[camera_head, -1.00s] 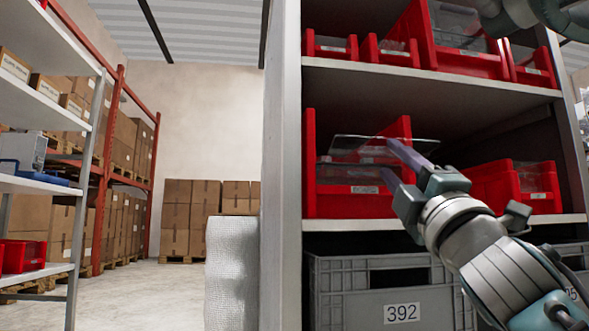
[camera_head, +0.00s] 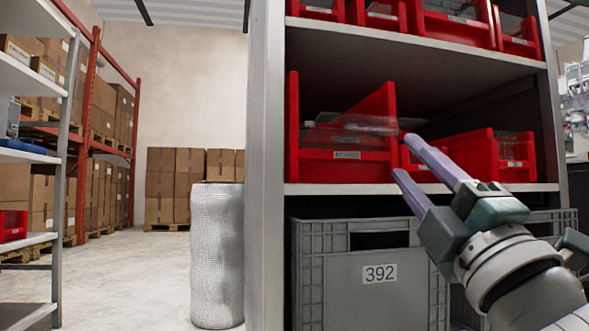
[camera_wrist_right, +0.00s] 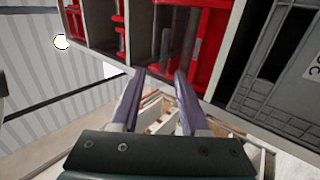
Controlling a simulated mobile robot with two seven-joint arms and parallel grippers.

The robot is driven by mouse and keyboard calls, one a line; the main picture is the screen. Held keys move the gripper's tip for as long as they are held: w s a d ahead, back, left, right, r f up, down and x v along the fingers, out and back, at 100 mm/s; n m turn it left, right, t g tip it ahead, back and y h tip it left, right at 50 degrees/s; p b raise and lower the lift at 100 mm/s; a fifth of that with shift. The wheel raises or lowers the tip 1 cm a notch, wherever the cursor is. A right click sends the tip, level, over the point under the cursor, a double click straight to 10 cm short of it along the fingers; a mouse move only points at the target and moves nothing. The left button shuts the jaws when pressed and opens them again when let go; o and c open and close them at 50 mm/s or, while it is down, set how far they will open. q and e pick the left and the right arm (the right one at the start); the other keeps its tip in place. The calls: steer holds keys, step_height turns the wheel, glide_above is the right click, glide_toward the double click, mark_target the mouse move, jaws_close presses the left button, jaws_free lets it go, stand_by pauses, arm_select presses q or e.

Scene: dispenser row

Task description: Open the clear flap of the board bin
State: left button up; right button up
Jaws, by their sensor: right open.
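The wide red bin (camera_head: 345,168) stands on the middle shelf at its left end, with a pale label on its front; I take it as the board bin. Its clear flap (camera_head: 368,123) shows as a see-through strip across the top of the bin's front, roughly level; its exact angle is hard to tell. My right gripper (camera_head: 401,155) is open and empty, its two purple fingers pointing left at the bin's right end, apart from the flap. In the right wrist view the fingers (camera_wrist_right: 160,73) are spread with nothing between them. My left gripper is out of view.
More red bins (camera_head: 490,155) stand to the right on the same shelf, partly behind my fingers. Another row of red bins (camera_head: 455,25) sits above. Below is a grey crate (camera_head: 380,285) marked 392. The shelf's upright (camera_head: 266,170) bounds the left.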

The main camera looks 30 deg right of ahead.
steer(key=shift+c, duration=0.2)
steer(key=shift+f+n, duration=0.2)
steer(key=shift+n, duration=0.2)
steer(key=shift+c, duration=0.8)
steer(key=f+n+b, duration=0.1)
steer(key=n, duration=0.1)
steer(key=f+n+b, duration=0.1)
steer(key=n, duration=0.1)
steer(key=f+n+y+b, duration=0.1)
steer(key=n, duration=0.1)
steer(key=shift+s+a, duration=0.15)
steer(key=shift+a, duration=0.1)
steer(key=shift+c, duration=1.4)
steer(key=n+b, duration=0.1)
steer(key=n, duration=0.1)
steer(key=f+n, duration=0.1)
steer(key=n, duration=0.2)
steer(key=s+f+n+b, duration=0.1)
steer(key=n, duration=0.1)
steer(key=shift+f+g+b, duration=0.2)
steer(key=shift+g+b, duration=0.15)
steer(key=shift+g, duration=0.05)
jaws_close()
steer(key=w+d+r+n+p, duration=0.2)
steer(key=w+r+n+p, duration=0.2)
steer(key=w+r+p, duration=0.2)
steer(key=shift+w+r+h, duration=0.4)
steer(key=shift+w+r, duration=0.7)
steer(key=shift+r, duration=0.5)
